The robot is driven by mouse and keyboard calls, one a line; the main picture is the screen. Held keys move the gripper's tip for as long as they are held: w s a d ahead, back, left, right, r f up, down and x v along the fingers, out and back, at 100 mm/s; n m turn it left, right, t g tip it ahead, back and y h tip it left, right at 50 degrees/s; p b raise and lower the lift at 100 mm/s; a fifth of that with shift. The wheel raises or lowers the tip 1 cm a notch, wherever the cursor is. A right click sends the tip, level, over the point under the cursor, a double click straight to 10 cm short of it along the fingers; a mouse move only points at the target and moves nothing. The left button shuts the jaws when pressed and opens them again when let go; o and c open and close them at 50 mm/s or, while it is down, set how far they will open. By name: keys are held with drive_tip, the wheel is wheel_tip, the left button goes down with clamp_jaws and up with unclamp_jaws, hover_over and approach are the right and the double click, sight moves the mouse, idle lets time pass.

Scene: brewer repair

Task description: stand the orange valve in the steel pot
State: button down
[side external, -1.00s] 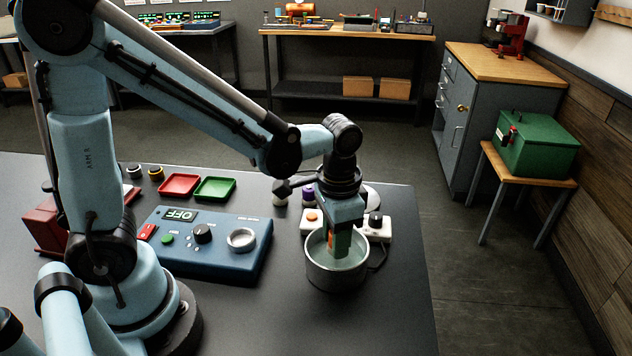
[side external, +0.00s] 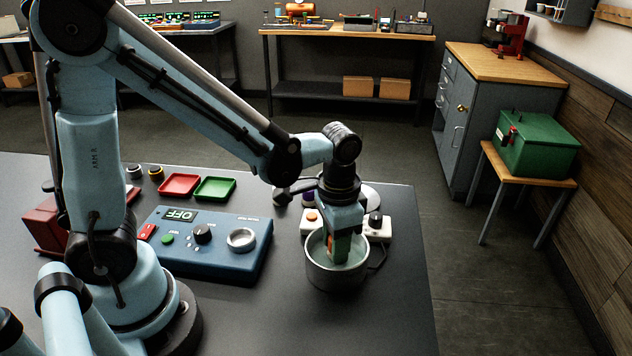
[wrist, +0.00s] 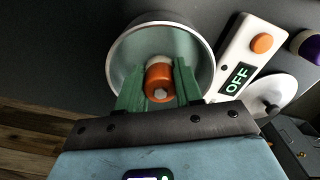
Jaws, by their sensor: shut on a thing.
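The steel pot (side external: 337,275) stands near the right front of the dark table, and its round rim and inner wall show in the wrist view (wrist: 121,60). My gripper (side external: 337,250) points down into the pot. In the wrist view its green fingers (wrist: 158,88) are shut on the orange valve (wrist: 159,74), one on each side. The valve shows an orange body with a pale part beyond it and a small grey tip. It is inside the pot's outline. I cannot tell whether its lower end touches the pot's floor.
A white switch box with an orange button (wrist: 262,43) and an OFF display sits right behind the pot. A blue control unit (side external: 207,245) stands to the left. Red (side external: 179,185) and green (side external: 215,188) trays lie farther back. The table in front is clear.

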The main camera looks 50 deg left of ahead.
drive_tip(key=shift+f, duration=1.4)
idle(0.4)
drive_tip(key=c, duration=0.7)
unclamp_jaws()
drive_tip(key=shift+o, duration=0.6)
drive_tip(key=o, duration=0.3)
drive_tip(key=shift+r, duration=0.1)
drive_tip(key=shift+r, duration=6)
